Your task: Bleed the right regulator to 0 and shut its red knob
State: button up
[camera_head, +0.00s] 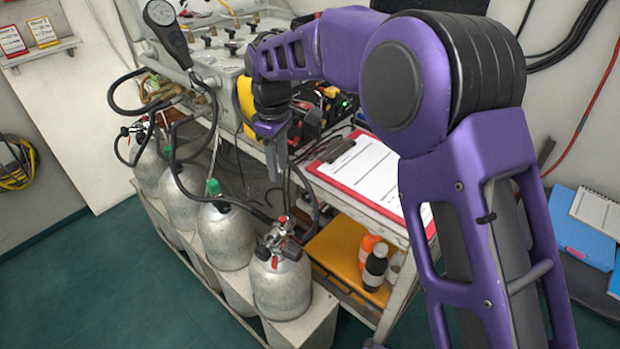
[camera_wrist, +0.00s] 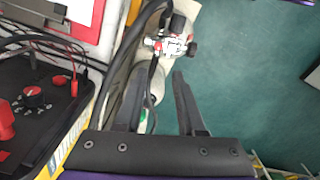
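The right regulator (camera_head: 279,238) sits on top of the nearest grey cylinder (camera_head: 282,288) in the head view, with small red parts and a black hose. Its red knob is too small to tell apart there. In the wrist view a red-and-metal regulator (camera_wrist: 172,46) stands on a cylinder beyond my fingertips. My gripper (camera_wrist: 160,78) is open and empty, its two dark fingers apart. In the head view my gripper (camera_head: 273,165) hangs beside the bench, above and behind the regulator, apart from it. No gauge reading is legible.
Several cylinders with green caps (camera_head: 213,187) stand in a row, with a second regulator (camera_head: 136,130) at the left. A clipboard (camera_head: 365,175) lies on the bench. A black box with a red knob (camera_wrist: 33,91) is left of my fingers. Hoses hang between them. Green floor (camera_head: 120,270) is clear.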

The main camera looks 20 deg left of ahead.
aim_at(283, 218)
jog(key=f+b, duration=0.1)
jog(key=f, duration=0.7)
jog(key=f+b, duration=0.1)
jog(key=f, duration=0.8)
jog(key=shift+w+a+f, duration=0.1)
jog(key=shift+w+a, duration=0.1)
grip_shut()
